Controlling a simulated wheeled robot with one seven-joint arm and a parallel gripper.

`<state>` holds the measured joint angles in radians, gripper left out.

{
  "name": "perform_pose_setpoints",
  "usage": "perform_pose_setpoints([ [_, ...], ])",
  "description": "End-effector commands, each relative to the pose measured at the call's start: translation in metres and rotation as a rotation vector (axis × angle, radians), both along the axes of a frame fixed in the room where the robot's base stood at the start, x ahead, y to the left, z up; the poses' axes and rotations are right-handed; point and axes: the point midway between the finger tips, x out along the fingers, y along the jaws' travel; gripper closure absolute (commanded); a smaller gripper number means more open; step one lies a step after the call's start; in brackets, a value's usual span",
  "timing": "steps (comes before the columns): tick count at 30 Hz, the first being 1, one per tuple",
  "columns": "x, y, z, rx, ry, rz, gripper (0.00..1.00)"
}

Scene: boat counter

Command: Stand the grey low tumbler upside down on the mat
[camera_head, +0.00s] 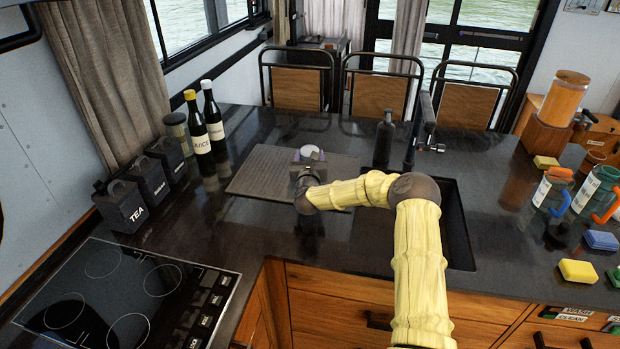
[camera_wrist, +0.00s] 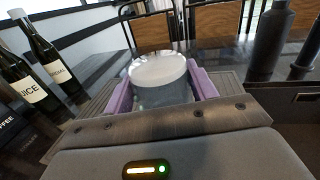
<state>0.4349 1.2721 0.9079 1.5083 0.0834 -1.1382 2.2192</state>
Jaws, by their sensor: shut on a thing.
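The grey low tumbler (camera_wrist: 160,88) is between the two purple finger pads of my gripper (camera_wrist: 163,90) in the wrist view. Its pale, round end faces up and its sides look grey and glassy. In the head view the tumbler (camera_head: 310,152) shows as a small pale disc over the dark grey ribbed mat (camera_head: 258,180). My gripper (camera_head: 309,157) is shut on it, above the mat's right half. I cannot tell whether the tumbler's lower edge touches the mat; my gripper hides it.
Two dark bottles (camera_head: 213,115) and a lidded jar (camera_head: 178,130) stand left of the mat. A dark bottle (camera_head: 384,138) and the tap (camera_head: 420,125) stand to its right, by the sink (camera_head: 455,225). Black canisters (camera_head: 122,206) line the left wall.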

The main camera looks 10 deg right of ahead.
Motion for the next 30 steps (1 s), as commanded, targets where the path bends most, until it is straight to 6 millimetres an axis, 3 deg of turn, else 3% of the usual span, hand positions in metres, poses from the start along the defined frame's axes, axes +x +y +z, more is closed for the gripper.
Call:
perform_pose_setpoints([
  [6, 0.0, -0.001, -0.029, 0.001, -0.001, -0.002, 0.73],
  [16, 0.0, -0.001, -0.033, 0.001, -0.001, -0.002, 0.73],
  [24, 0.0, -0.001, -0.065, 0.0, 0.001, -0.001, 0.73],
  [30, 0.0, -0.001, -0.069, 0.001, -0.002, -0.001, 0.73],
])
